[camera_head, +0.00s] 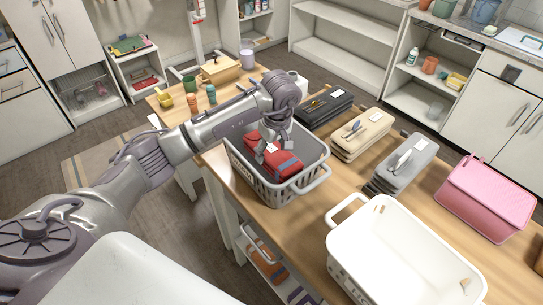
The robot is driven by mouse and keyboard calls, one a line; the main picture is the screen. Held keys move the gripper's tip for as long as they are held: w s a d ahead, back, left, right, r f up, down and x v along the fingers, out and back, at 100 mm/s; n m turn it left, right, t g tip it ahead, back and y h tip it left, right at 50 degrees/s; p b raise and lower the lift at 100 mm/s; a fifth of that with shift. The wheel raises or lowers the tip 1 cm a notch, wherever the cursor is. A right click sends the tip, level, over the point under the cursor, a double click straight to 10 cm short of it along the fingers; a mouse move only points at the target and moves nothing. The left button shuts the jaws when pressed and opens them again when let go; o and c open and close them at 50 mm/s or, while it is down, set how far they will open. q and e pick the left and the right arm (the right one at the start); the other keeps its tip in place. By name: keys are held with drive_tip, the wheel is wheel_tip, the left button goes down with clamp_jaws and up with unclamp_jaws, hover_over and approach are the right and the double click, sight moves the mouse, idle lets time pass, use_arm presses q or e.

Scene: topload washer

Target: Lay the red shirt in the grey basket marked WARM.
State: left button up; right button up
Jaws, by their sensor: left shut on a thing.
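The grey basket (318,160) stands on the wooden table in the middle of the view, its handle toward the lower right. My left gripper (266,149) reaches down into the basket from the upper left and is shut on the shirt's far left part. The gripper hides some of the shirt, and I cannot tell whether the shirt touches the basket floor. My right gripper is not in view.
A white basket (343,272) stands at the front right and a pink box (487,197) beyond it. Folded dark (325,106), cream (361,133) and grey (404,163) stacks lie along the far side.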

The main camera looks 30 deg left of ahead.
use_arm(q)
wheel_tip(320, 180, down, 3)
drive_tip(key=shift+f+p, duration=0.1)
drive_tip(key=shift+p, duration=0.35)
drive_tip(key=shift+f, duration=0.1)
drive_tip(key=shift+f+b, duration=0.15)
drive_tip(key=shift+b, duration=0.15)
drive_tip(key=o, duration=1.4)
